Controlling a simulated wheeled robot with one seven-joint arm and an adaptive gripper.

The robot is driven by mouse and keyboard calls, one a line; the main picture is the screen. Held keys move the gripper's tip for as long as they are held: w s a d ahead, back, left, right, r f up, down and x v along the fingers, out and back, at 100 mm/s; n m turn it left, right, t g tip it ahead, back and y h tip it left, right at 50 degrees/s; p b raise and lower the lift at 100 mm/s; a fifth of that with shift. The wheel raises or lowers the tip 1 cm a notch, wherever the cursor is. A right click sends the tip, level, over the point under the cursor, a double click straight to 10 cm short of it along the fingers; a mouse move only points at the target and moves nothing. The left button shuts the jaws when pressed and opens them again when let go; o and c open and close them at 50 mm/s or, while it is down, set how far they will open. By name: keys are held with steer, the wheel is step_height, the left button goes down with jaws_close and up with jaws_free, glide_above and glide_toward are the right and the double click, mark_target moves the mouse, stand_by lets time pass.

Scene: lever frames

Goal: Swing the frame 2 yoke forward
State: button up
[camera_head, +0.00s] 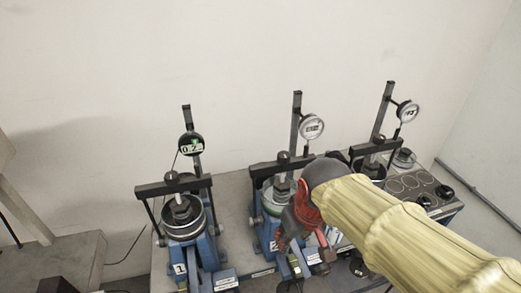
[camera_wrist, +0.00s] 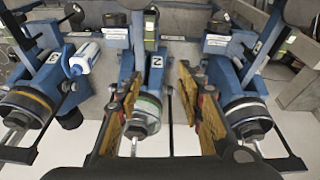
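Frame 2 (camera_head: 262,228) is the middle of three blue lever frames. Its yoke, a black crossbar (camera_head: 283,166) with side rods, stands upright over a round cell (camera_head: 273,198); my arm partly covers its right side. My red gripper (camera_head: 303,246) is in front of frame 2, low and to the right of the cell. In the wrist view, my gripper (camera_wrist: 160,76) is open, with tan-padded fingers on either side of the blue beam marked 2 (camera_wrist: 156,62). Nothing is visibly gripped. I cannot make out the yoke clearly in the wrist view.
Frame 1 (camera_head: 188,248) stands at left with its yoke upright and a dial gauge (camera_head: 191,144). Frame 3 (camera_head: 381,147) stands at right, partly behind my arm. A panel with black knobs (camera_head: 422,187) is at far right. The neighbouring frames leave limited side room.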

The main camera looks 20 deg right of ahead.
steer(key=w+r+n+g+p, duration=0.3)
steer(key=w+r+n+p, duration=0.2)
steer(key=w+r+p, duration=0.85)
steer(key=n+p, duration=1)
steer(key=n, duration=0.2)
glide_above(267, 164)
steer(key=shift+s+f, duration=0.15)
steer(key=shift+f, duration=0.8)
step_height(267, 164, down, 7)
steer(key=shift+f+p, duration=0.2)
steer(key=shift+p, duration=0.35)
steer(key=shift+c, duration=1.3)
jaws_close()
steer(key=shift+r, duration=0.1)
